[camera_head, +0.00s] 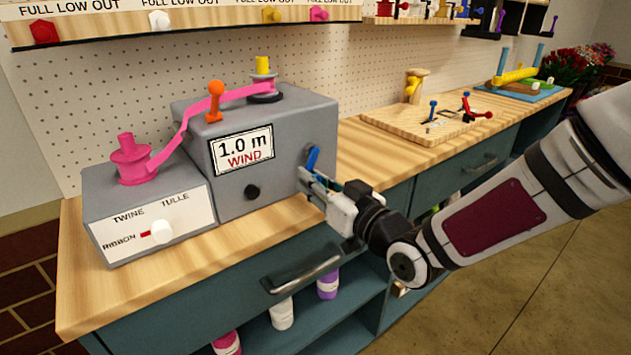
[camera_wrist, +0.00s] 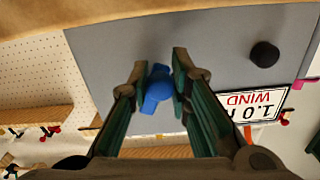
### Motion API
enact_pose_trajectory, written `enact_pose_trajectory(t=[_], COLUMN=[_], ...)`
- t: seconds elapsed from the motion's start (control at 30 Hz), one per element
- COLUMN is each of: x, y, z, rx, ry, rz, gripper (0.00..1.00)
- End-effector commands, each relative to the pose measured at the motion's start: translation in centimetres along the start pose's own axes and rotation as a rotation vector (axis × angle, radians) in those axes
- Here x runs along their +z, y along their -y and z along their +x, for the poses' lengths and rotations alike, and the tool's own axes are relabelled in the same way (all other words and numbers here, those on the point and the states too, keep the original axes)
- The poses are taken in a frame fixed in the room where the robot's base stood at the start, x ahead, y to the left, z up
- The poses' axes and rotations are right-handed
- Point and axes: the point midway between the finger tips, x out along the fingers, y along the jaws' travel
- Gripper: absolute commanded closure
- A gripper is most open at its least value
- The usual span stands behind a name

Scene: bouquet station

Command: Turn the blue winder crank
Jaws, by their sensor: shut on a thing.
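The blue winder crank (camera_head: 313,157) is on the right side of the grey winder box (camera_head: 190,150). Its upper part shows above my gripper (camera_head: 310,180); the rest is hidden by the fingers. In the wrist view, the crank's blue handle (camera_wrist: 157,90) lies between the two fingers, and my gripper (camera_wrist: 160,66) is shut on it. The box's front has a display (camera_head: 243,151) reading "1.0 m WIND" and a black knob (camera_head: 252,192). Pink ribbon (camera_head: 195,110) runs from a pink spool (camera_head: 131,160) to a spool with a yellow top (camera_head: 263,75).
An orange lever (camera_head: 215,98) stands on top of the box. A selector box (camera_head: 150,215) with a white knob points to RIBBON on the left. A wooden board (camera_head: 420,122) with small levers lies farther right. Bare counter (camera_head: 365,160) lies between it and the winder.

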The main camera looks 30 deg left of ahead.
Motion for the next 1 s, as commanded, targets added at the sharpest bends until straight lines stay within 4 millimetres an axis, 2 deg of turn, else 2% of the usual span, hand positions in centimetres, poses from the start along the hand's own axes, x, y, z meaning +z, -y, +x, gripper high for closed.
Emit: enact_pose_trajectory(t=[0.03, 0.1, 0.4, 0.53, 0.67, 1.0], x=[0.0, 0.0, 0.0, -0.1, 0.0, 0.0], y=[0.2, 0.2, 0.1, 0.0, 0.0, 0.0], z=[0.0, 0.0, -0.1, -0.9, -3.0, -9.6], rx=[-0.004, -0.004, -0.002, 0.0, 0.001, 0.0], ry=[0.0, 0.0, -0.001, -0.001, 0.001, 0.0], rz=[-0.002, -0.002, -0.002, -0.004, -0.003, -0.002], gripper=[0.75, 0.61, 0.61, 0.61, 0.61, 0.61])
